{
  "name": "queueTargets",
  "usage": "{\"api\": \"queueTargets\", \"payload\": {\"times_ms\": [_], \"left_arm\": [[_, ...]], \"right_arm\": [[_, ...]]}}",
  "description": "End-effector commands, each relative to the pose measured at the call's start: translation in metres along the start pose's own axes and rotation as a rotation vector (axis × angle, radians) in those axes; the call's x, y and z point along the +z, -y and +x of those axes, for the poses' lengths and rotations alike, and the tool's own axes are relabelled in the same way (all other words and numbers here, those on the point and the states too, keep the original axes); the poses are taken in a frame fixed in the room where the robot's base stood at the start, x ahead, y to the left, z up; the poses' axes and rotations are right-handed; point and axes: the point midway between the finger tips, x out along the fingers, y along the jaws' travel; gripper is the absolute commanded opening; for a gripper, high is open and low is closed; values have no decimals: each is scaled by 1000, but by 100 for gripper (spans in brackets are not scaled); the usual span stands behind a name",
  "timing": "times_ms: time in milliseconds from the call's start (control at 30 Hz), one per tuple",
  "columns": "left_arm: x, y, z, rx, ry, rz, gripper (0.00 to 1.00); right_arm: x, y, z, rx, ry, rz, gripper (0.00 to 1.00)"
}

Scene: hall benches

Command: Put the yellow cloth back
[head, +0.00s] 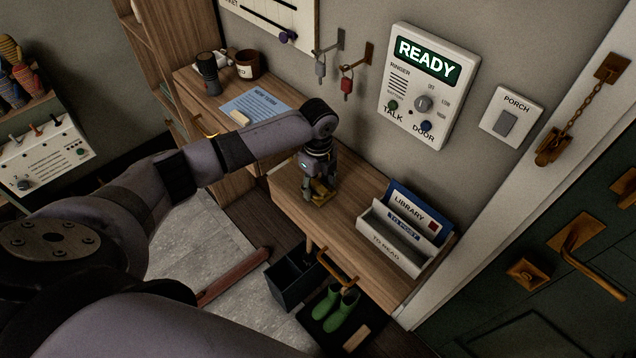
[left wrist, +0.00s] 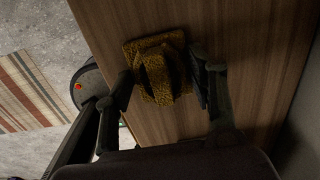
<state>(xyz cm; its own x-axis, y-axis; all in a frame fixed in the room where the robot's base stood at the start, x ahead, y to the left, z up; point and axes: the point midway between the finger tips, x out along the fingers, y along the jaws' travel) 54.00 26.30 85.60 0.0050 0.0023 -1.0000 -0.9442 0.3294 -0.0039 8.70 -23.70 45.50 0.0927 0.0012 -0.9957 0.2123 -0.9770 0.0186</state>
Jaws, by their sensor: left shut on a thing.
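The yellow cloth (left wrist: 155,66) is a small folded, bunched piece lying on the wooden bench top (left wrist: 225,25) in the left wrist view. It also shows in the head view (head: 321,194), partly hidden by my gripper. My left gripper (head: 318,188) points down at the bench, and its two fingers (left wrist: 163,84) close in on either side of the raised fold of the cloth. The flat edge of the cloth spreads beyond the fold toward the top of the wrist view. My right gripper is not in view.
A letter holder (head: 392,243) with a blue library book (head: 411,207) stands right of the gripper. A blue paper (head: 255,105), a brown mug (head: 247,64) and a dark object (head: 207,75) sit at the back left. Green boots (head: 341,306) and a dark bin (head: 292,281) stand below. The bench around the cloth is clear.

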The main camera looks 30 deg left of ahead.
Motion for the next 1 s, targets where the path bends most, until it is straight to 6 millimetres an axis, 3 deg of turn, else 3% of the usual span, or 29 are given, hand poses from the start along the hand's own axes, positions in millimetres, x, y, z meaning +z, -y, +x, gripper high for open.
{"api": "queueTargets", "payload": {"times_ms": [300, 667, 767, 1000], "left_arm": [[0, 0, 0, 1, -1, 0, 71], [0, 0, -4, 0, -1, 0, 71], [0, 1, -15, -3, -1, 1, 71], [0, 1, -64, -4, 1, 2, 71]], "right_arm": [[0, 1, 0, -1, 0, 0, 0], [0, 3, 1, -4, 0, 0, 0], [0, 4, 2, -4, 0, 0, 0], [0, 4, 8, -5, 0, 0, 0]]}}
